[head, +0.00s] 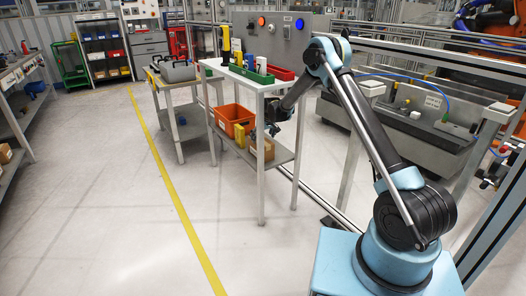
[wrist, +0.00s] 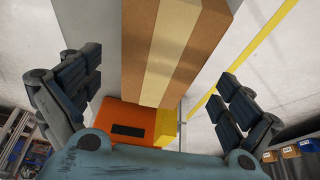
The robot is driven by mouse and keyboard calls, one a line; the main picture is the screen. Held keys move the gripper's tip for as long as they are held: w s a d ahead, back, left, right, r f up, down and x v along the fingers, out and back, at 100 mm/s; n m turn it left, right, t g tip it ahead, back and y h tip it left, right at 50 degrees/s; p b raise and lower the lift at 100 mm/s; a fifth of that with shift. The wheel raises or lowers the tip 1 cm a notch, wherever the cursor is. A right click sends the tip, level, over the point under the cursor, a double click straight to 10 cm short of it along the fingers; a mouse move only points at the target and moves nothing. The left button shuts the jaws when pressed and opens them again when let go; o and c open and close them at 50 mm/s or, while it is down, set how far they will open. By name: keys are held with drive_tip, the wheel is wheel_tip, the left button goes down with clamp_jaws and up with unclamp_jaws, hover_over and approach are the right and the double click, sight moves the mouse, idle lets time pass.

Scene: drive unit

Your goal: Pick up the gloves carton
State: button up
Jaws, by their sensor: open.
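A brown cardboard carton with a paler tape strip (wrist: 175,50) fills the top middle of the wrist view; I read no label on it. In the head view, a brown carton (head: 263,149) sits on the lower shelf of the near table, partly hidden by my arm's end. My gripper (wrist: 160,98) is open, its fingers on either side of the carton with a visible gap at each. In the head view, my gripper (head: 272,129) is small and dark, just above the carton, below the tabletop.
An orange bin (head: 232,120) and a yellow item (head: 240,136) stand beside the carton on the shelf. The white tabletop (head: 262,86) above holds green and red trays. A table leg (head: 261,165) stands close in front. The floor left of the table is clear.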

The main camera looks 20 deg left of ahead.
drive_tip(key=shift+x, duration=2.4)
drive_tip(key=c, duration=1.4)
